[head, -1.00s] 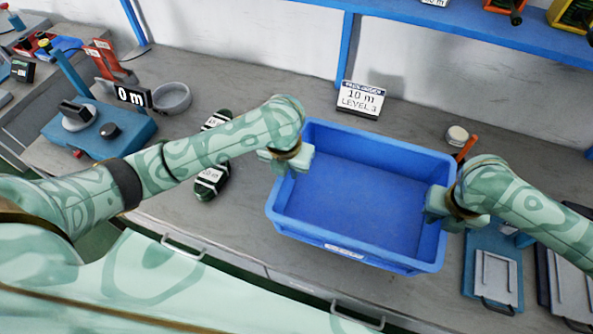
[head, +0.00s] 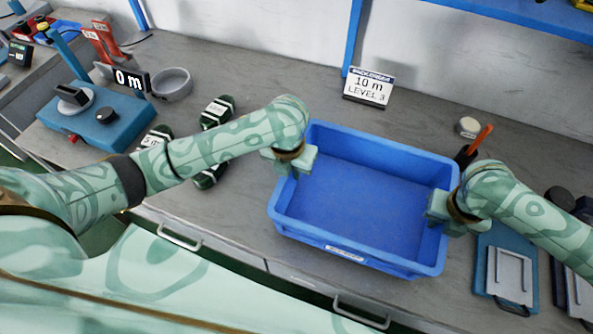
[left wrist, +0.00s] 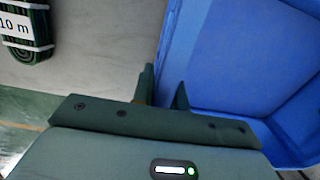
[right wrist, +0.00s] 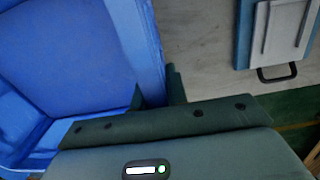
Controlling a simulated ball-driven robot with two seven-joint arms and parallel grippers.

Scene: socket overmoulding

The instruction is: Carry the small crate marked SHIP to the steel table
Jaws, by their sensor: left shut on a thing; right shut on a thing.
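The blue crate (head: 345,262) is empty and open at the top. A white label is on its front wall, too small to read. It is held level between my two grippers over the grey bench; I cannot tell how much gap is under it. My left gripper (head: 291,163) is shut on its left wall, and my right gripper (head: 446,208) is shut on its right wall. The crate also shows in the left wrist view (left wrist: 255,50) and the right wrist view (right wrist: 60,60). I cannot identify a steel table.
A blue tray (head: 485,285) and orange-handled tool (head: 479,140) lie right.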

